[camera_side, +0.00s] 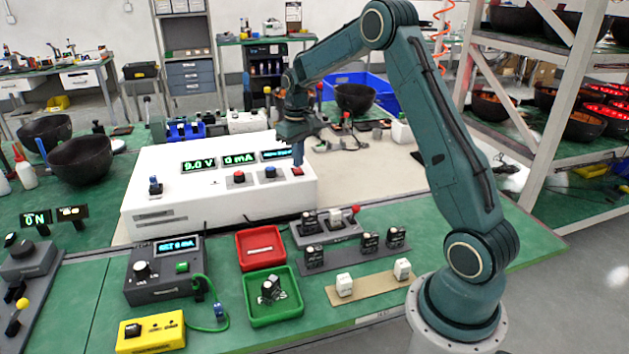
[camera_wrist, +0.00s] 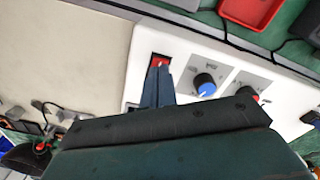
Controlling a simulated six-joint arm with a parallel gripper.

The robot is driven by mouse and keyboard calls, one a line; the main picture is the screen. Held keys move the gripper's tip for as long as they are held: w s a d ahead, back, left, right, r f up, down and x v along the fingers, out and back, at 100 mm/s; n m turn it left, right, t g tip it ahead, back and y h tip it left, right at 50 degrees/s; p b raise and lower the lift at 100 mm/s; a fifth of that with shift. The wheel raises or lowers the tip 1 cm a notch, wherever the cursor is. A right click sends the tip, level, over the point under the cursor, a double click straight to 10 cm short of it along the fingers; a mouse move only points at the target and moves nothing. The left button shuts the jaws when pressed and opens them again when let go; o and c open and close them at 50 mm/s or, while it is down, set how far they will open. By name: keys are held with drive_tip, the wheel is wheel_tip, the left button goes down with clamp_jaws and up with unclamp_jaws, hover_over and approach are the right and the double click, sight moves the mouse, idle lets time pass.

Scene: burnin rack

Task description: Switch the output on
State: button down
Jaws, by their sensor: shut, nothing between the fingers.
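The white power supply box (camera_side: 222,207) stands on the bench, with lit displays reading about 9.0 V and 0 mA; its third, blue display (camera_side: 281,155) is too small to read. A red rocker switch (camera_side: 297,171) sits at the right end of its front; it also shows in the wrist view (camera_wrist: 160,60). My gripper (camera_side: 298,162) is shut and empty, pointing down right at the switch. In the wrist view, the fingertips (camera_wrist: 159,70) overlap the switch's near edge. I cannot tell whether they touch it, or which way it is tipped.
A blue knob (camera_wrist: 205,83) and a red-capped knob (camera_wrist: 247,92) sit beside the switch. In front of the box are a grey SET unit (camera_side: 165,277), a red tray (camera_side: 261,232) and a green tray (camera_side: 292,306). The beige bench area (camera_side: 372,178) right of the box is mostly clear.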

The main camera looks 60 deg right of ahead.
sight(298, 172)
drive_tip(key=shift+f, duration=1)
idle(1.2)
drive_tip(key=shift+r, duration=3.55)
drive_tip(key=s+a+r+n+t, duration=0.1)
drive_tip(key=s+a+r, duration=0.5)
drive_tip(key=a, duration=0.2)
drive_tip(key=s+a+r+t, duration=0.2)
drive_tip(key=s+a+r, duration=0.3)
drive_tip(key=a+r, duration=0.15)
drive_tip(key=s+a+f+n+t, duration=0.1)
drive_tip(key=s+a, duration=0.3)
drive_tip(key=s, duration=0.4)
drive_tip(key=s+a+f+n+t, duration=0.1)
drive_tip(key=s+a, duration=0.4)
drive_tip(key=s, duration=0.3)
drive_tip(key=shift+s+f+t, duration=0.3)
drive_tip(key=shift+f, duration=0.05)
